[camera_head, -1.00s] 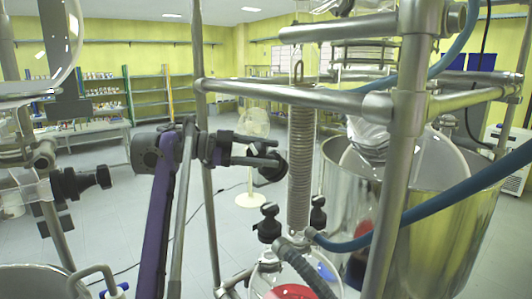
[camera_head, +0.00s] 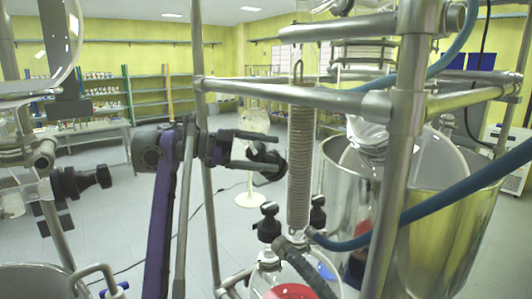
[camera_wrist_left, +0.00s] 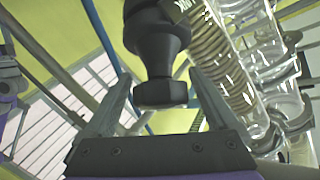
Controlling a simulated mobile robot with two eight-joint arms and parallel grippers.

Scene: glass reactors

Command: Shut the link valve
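My left gripper (camera_head: 270,150) comes in from the left in the head view, beside the coiled glass condenser (camera_head: 300,165). Its two fingers are apart. A black valve knob (camera_head: 270,170) shows at the fingertips; I take it for the link valve. In the left wrist view, the black knob (camera_wrist_left: 160,60) with its flat-sided end sits between the two open fingers (camera_wrist_left: 162,95). Gaps show on both sides, so the fingers do not appear to touch it. The valve body behind the knob is mostly hidden. My right gripper is not in view.
A metal frame bar (camera_head: 290,95) crosses above the gripper, with an upright post (camera_head: 400,150) to its right. A blue hose (camera_head: 430,215) and a steel vessel (camera_head: 450,230) are at the right. Black caps (camera_head: 268,222) stand below. Another black valve (camera_head: 82,182) is at the left.

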